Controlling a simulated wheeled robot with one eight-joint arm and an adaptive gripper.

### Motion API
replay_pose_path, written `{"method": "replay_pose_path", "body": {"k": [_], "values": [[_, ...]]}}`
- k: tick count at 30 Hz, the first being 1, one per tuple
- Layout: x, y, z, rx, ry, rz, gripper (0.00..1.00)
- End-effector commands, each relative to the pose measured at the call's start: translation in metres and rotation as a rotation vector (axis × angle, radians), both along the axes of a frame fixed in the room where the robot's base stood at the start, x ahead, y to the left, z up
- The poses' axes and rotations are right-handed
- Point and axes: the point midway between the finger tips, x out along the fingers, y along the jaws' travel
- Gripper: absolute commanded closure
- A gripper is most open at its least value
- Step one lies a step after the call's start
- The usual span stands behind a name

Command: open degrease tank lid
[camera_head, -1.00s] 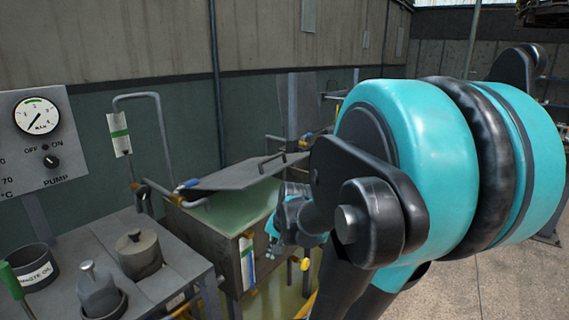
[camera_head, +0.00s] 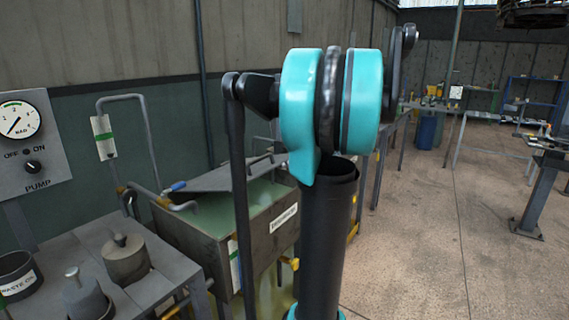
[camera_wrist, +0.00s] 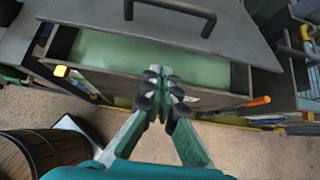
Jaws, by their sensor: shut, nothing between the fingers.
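The degrease tank (camera_head: 265,250) is a grey metal box with a white label and green liquid inside. Its flat grey lid (camera_head: 225,178) stands tilted, raised off the near part of the opening, so the liquid shows. In the wrist view the lid (camera_wrist: 232,42) spans the top, with a dark bar handle (camera_wrist: 172,8) on it. The tank's near wall (camera_wrist: 125,82) runs below the liquid. My gripper (camera_wrist: 160,74) is shut and empty, in front of the opening and apart from the handle in the picture. In the head view my arm hides the gripper and part of the tank.
A bench (camera_head: 150,283) with lidded pots and a waste pot (camera_head: 18,275) stands left, below a gauge panel (camera_head: 28,145). A bent pipe (camera_head: 146,130) rises behind it. A brown barrel (camera_wrist: 45,152) shows lower left in the wrist view. Open floor (camera_head: 440,230) lies right.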

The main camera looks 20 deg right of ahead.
Motion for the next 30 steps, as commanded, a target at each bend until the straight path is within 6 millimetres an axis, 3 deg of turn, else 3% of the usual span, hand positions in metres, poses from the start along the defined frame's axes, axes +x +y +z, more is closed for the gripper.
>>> {"method": "replay_pose_path", "body": {"k": [14, 21, 30], "values": [[0.053, 0.035, -0.057, -0.004, -0.001, 0.005, 1.00], [0.061, 0.041, -0.028, -0.002, 0.000, 0.003, 1.00], [0.064, 0.043, -0.018, -0.003, -0.001, 0.003, 1.00]]}}
